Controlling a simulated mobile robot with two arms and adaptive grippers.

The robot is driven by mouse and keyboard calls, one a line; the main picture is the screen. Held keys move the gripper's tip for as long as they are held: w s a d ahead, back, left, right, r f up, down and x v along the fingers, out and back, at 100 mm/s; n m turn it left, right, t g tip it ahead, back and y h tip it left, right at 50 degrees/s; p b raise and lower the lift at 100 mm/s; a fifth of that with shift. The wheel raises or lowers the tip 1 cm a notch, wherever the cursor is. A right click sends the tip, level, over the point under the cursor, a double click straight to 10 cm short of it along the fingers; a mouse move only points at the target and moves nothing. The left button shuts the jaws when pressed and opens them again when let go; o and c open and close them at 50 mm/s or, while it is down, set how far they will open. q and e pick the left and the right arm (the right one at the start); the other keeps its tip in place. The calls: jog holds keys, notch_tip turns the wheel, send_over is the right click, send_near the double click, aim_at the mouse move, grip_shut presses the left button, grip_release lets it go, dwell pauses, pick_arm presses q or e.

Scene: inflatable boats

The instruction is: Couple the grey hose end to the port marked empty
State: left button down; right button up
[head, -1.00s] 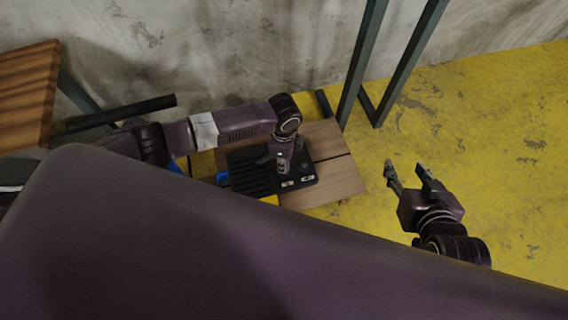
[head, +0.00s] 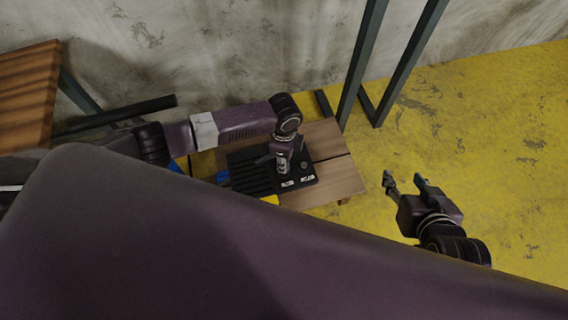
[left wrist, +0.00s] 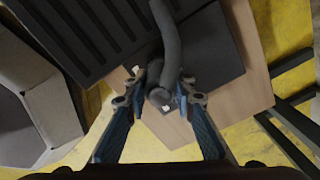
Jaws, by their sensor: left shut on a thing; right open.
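A black ribbed pump unit (head: 247,178) sits on a low wooden stand; its ribbed top also shows in the left wrist view (left wrist: 85,35). Two small white labels (head: 288,183) mark its front right part, too small to read. My left gripper (left wrist: 158,98) is shut on the end of the grey hose (left wrist: 168,45), over the pump's right part. In the head view that gripper (head: 284,162) hides most of the hose end and the ports. I cannot tell whether the hose end touches a port. My right gripper (head: 404,182) is open and empty, right of the stand.
The wooden stand (head: 337,178) has bare room right of the pump. Dark metal posts (head: 362,65) rise behind it, near the grey wall. A wooden table (head: 25,90) stands at the left. The yellow floor (head: 500,130) at the right is clear.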

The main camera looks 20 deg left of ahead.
jog(key=shift+s+f, duration=0.1)
jog(key=shift+s, duration=0.1)
jog(key=shift+s+d+f, duration=0.1)
jog(key=shift+s, duration=0.05)
pick_arm(q)
jog(key=shift+r, duration=0.1)
dwell(0.5)
jog(key=shift+r+p, duration=0.65)
jog(key=shift+p, duration=0.15)
jog(key=shift+r+p, duration=0.6)
jog(key=shift+p, duration=0.1)
pick_arm(e)
jog(key=s+d+f+g, duration=0.1)
jog(key=s+f+g, duration=0.1)
jog(key=s, duration=0.3)
jog(key=s+d+f+g+h, duration=0.1)
jog(key=s+d+f+g, duration=0.1)
jog(key=s, duration=0.4)
jog(key=shift+d+g, duration=0.25)
jog(key=shift+g, duration=0.65)
jog(key=shift+s, duration=0.1)
